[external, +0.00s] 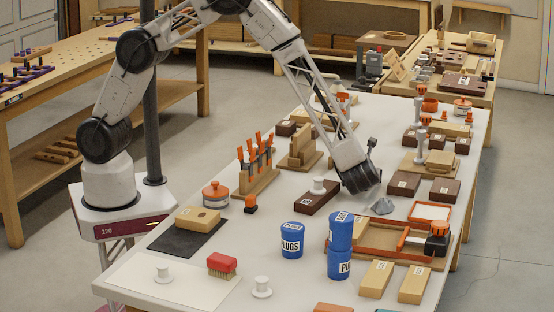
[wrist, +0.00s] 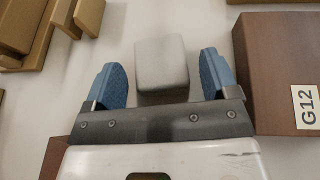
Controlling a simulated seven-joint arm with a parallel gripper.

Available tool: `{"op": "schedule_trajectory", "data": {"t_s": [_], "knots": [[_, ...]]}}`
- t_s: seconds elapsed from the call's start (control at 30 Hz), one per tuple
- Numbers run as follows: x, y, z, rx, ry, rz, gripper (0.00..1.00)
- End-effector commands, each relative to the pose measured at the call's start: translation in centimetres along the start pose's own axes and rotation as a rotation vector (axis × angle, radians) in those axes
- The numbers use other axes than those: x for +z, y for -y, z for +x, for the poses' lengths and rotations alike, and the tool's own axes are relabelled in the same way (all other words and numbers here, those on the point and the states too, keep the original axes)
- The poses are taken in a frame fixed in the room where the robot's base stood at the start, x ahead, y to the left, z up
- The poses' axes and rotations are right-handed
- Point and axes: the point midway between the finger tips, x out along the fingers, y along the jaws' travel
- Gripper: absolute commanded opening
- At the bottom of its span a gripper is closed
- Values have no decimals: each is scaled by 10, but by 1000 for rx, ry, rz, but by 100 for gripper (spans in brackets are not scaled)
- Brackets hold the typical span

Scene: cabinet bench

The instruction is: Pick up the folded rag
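In the wrist view, a pale grey, soft-edged block (wrist: 161,65), which looks like the folded rag, lies between and slightly beyond my fingertips. My gripper (wrist: 163,80) is open, its blue fingers on either side of the block with a small gap at each side. In the external view, my gripper (external: 362,180) is low over the middle of the white bench. A small grey, peaked thing (external: 383,207) sits just below right of it there; I cannot tell whether it is the same thing. The gripper hides part of the bench behind it.
A brown block marked G12 (wrist: 285,75) stands close beside my right finger, and tan wooden pieces (wrist: 40,28) lie at the upper left. A dark block with a white knob (external: 317,196) and a brown tray (external: 364,250) are nearby. Blue tins (external: 340,232) stand in front.

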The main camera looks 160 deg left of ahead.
Motion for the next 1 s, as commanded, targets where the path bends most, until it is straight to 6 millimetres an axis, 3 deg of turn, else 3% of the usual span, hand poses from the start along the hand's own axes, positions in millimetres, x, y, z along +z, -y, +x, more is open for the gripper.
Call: {"op": "schedule_trajectory", "data": {"t_s": [0.03,0.27,0.67,1.0], "knots": [[0,0,0,0,0,0,72],[0,0,0,0,0,0,37],[3,0,-1,0,0,-1,36],[28,0,-12,-1,0,-2,36]]}}
